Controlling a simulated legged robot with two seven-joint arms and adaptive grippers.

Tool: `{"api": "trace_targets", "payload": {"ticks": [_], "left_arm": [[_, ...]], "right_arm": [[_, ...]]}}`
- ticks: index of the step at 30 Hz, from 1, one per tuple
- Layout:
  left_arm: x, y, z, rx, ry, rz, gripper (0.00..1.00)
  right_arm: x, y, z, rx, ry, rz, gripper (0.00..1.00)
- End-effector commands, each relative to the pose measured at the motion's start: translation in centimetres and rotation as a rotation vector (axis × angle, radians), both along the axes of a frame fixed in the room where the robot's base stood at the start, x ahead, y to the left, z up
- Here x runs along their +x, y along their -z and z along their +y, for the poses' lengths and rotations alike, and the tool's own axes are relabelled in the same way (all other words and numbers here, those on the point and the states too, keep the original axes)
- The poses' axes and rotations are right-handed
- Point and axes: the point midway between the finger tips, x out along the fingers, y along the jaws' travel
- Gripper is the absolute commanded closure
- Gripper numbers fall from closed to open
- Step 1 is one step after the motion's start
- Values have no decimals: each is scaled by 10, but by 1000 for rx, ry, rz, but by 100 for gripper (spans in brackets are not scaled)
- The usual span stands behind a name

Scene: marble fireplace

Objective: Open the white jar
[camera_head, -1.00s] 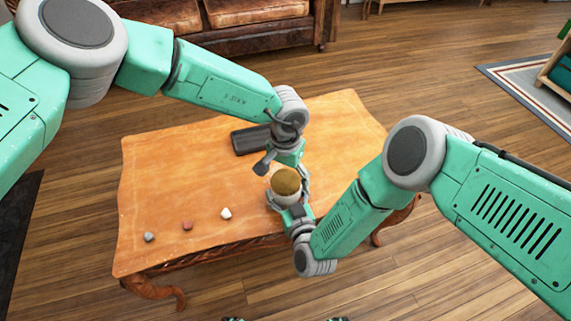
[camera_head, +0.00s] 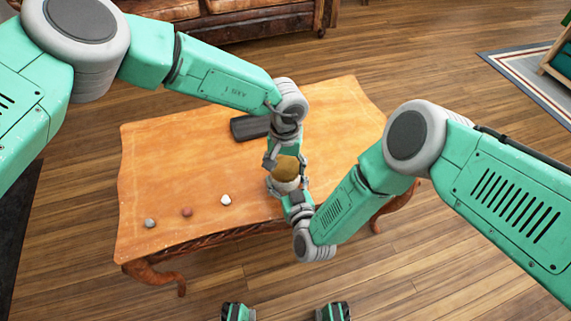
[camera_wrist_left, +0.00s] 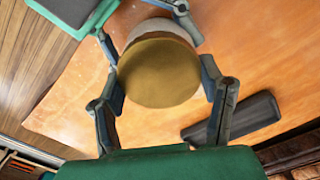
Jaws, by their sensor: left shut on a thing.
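The white jar (camera_head: 286,187) with a round brown-gold lid (camera_head: 287,168) is at the table's right part, near its front edge. My left gripper (camera_head: 284,163) comes over it from behind and is shut on the lid. In the left wrist view the lid (camera_wrist_left: 160,72) sits between the fingers of my left gripper (camera_wrist_left: 163,85), with a strip of the white jar (camera_wrist_left: 150,28) beyond it. My right gripper (camera_head: 288,186) has its fingers on both sides of the jar body, from the front. The jar's lower part is largely hidden by it. The lid appears on the jar.
The wooden table (camera_head: 175,160) has a dark oblong object (camera_head: 250,127) toward the back. A grey stone (camera_head: 150,223), a reddish stone (camera_head: 187,212) and a white stone (camera_head: 226,200) lie at the front left. The table's left middle is clear. A brown sofa (camera_head: 215,30) stands behind.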

Motion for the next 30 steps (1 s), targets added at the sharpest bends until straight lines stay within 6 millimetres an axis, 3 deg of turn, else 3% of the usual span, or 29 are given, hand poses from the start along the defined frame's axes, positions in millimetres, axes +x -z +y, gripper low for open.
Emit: {"api": "trace_targets", "payload": {"ticks": [30], "left_arm": [[-2,-1,1,6,-2215,0,72]], "right_arm": [[1,-1,-1,0,2,-3,100]]}}
